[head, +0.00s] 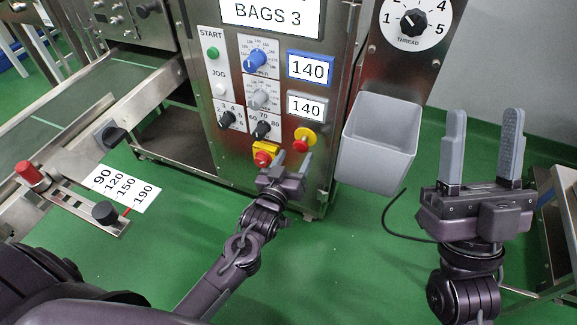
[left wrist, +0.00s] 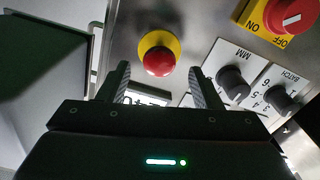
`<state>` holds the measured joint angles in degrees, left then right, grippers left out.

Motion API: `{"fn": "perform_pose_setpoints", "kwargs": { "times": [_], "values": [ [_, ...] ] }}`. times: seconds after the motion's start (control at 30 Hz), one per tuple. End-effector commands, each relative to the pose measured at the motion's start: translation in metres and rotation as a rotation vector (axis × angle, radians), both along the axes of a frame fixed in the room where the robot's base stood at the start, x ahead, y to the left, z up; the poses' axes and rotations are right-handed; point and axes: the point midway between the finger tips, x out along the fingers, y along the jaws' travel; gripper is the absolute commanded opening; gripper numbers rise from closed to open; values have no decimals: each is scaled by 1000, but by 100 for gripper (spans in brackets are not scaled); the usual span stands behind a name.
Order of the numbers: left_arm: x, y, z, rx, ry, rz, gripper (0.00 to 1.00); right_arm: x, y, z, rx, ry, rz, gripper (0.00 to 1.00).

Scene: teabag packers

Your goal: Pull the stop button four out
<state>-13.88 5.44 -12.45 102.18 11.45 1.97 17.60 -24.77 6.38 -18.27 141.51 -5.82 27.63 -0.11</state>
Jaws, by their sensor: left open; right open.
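The stop button is a red mushroom head on a yellow round base (head: 304,141), low on the right of the steel panel. It also shows in the left wrist view (left wrist: 159,60), beyond and between my fingertips. My left gripper (head: 292,158) is open, just below the button in the head view, with nothing between its fingers; they look apart from the button. My right gripper (head: 484,118) is open and empty at the right, away from the panel.
A red rotary switch on a yellow ON/OFF plate (head: 265,153) is close left of my left gripper. Black knobs (head: 262,130) are above it. A grey bin (head: 380,140) hangs right of the panel. A conveyor (head: 80,110) is at the left.

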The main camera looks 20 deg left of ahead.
Motion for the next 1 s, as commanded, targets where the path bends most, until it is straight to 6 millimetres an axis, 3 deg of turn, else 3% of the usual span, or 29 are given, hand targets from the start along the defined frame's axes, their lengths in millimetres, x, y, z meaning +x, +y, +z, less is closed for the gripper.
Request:
{"fn": "perform_pose_setpoints", "kwargs": {
  "times": [0.2,0.4,1.0],
  "values": [
    [-24,1,1,0,1,0,59,27,12,-35,-83,209,0,51],
    [-34,1,1,-1,-1,0,59,36,17,-54,-122,305,1,51],
    [-36,1,0,0,0,0,59,38,18,-58,-129,324,1,51]
  ]
}}
